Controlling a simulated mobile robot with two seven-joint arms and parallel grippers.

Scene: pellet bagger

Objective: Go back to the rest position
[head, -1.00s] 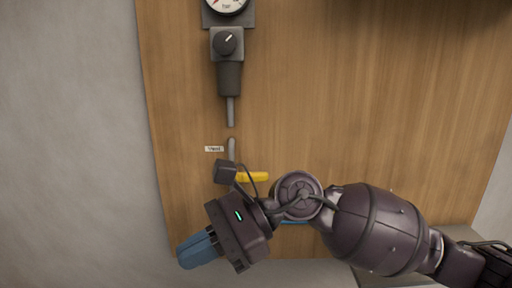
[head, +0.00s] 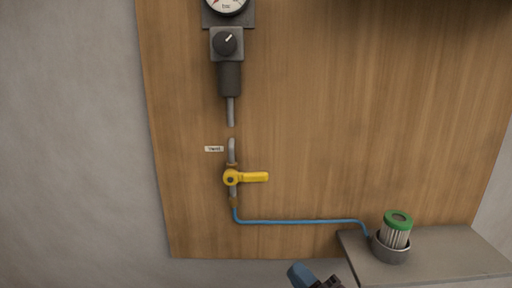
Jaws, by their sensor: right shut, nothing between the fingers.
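My right gripper (head: 301,275) shows only in part at the bottom edge of the head view, below the wooden panel. Its blue fingers are together with nothing between them. It is apart from the yellow-handled valve (head: 250,177), whose handle lies level and points right. My left gripper is not in view.
The wooden panel (head: 350,130) carries a gauge (head: 228,5), a dark regulator with a knob (head: 226,43), a grey pipe (head: 231,110) and a blue hose (head: 300,221). A green-topped filter (head: 396,230) stands in a grey cup on a ledge (head: 450,257) at lower right.

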